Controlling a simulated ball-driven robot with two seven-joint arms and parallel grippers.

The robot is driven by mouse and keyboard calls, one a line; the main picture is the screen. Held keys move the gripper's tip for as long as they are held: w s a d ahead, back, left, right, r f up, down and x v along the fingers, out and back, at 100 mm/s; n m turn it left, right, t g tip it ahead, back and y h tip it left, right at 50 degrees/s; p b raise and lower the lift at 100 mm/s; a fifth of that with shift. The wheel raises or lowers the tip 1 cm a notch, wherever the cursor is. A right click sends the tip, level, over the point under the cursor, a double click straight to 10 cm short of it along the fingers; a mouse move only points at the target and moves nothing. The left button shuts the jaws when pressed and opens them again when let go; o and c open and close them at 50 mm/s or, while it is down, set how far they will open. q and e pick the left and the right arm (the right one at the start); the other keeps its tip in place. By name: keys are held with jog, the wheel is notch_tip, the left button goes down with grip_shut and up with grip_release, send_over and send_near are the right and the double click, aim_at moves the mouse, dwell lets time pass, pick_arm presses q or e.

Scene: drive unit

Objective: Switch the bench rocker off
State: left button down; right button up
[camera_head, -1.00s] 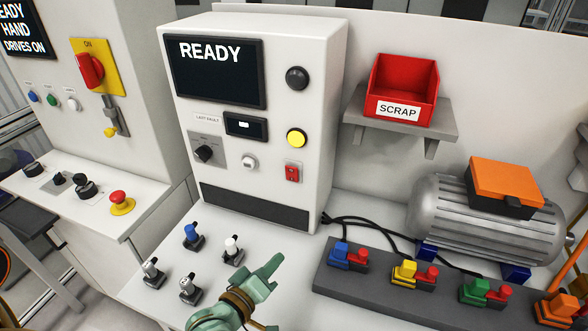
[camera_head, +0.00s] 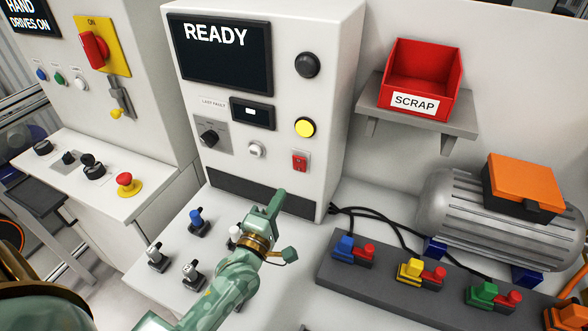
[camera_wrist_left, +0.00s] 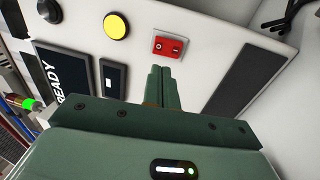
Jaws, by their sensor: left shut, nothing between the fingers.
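The bench rocker is a small red switch (camera_head: 300,161) low on the right of the white test cabinet's front, under the yellow button. It also shows in the left wrist view (camera_wrist_left: 169,46), just beyond the fingertips, with a round mark and a second mark on its face. My green left gripper (camera_head: 277,199) is shut and empty, below and left of the rocker in the head view. In the left wrist view its closed fingers (camera_wrist_left: 160,69) point at the rocker, apparently short of it. Which side of the rocker is pressed in is too small to tell. My right gripper is not visible.
A yellow button (camera_head: 305,128) and a black knob (camera_head: 307,65) sit above the rocker. The cabinet screen (camera_head: 227,51) reads READY. Small toggles, one of them blue (camera_head: 196,219), stand on the bench near my left arm. A terminal strip (camera_head: 385,275) and motor (camera_head: 480,215) are at right.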

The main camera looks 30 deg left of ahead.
aim_at(299, 161)
pick_arm(q)
jog(key=w, duration=0.3)
jog(key=w+r, duration=0.1)
jog(key=w, duration=0.5)
jog(key=shift+w+a+r, duration=0.2)
jog(key=shift+a, duration=0.1)
